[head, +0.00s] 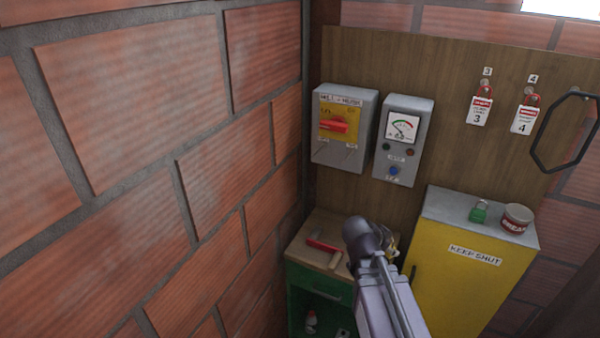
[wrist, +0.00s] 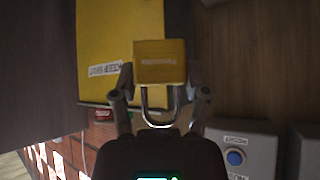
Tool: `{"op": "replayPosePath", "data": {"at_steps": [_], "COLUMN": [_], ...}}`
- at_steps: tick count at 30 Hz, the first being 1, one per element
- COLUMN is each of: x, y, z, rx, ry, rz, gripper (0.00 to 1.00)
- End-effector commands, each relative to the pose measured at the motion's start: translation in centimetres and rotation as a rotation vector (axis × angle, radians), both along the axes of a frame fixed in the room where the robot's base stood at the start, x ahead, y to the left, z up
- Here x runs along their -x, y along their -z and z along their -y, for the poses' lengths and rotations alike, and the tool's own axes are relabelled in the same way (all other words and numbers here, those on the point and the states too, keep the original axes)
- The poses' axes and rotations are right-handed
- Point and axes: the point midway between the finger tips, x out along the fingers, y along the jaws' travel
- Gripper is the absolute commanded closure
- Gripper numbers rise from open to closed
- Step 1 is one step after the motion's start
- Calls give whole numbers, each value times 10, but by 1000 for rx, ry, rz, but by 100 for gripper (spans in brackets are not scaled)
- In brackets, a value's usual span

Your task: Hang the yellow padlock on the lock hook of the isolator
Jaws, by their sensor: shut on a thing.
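The isolator (head: 343,130) is a grey box on the wooden board, with a red rotary handle (head: 335,124) on a yellow plate. I cannot make out its lock hook at this size. My gripper (wrist: 160,92) is shut on the yellow padlock (wrist: 160,62). In the wrist view, the padlock's body is out beyond the fingertips and its metal shackle points back toward the palm. In the head view, my gripper (head: 388,243) is below the isolator and to its right, in front of the board's lower part. The padlock is mostly hidden there by my arm.
A grey meter box (head: 404,142) with a blue button is right of the isolator. Below right stands a yellow cabinet (head: 455,285) bearing a green padlock (head: 480,211) and a tin (head: 516,219). A wood-topped green bench (head: 320,292) holds a red tool. Brick wall (head: 130,150) is left.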

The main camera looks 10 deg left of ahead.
Motion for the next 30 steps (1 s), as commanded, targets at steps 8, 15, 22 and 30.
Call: {"op": "replayPosePath", "data": {"at_steps": [8,15,22,30], "x": [-7,-31,-60,-88], "y": [-9,-38,-76,-121], "z": [-11,-46,-102,-175], "rx": [1,1,1,3], "ry": [-14,-59,-127,-209], "rz": [1,1,1,2], "gripper": [93,93,93,93]}}
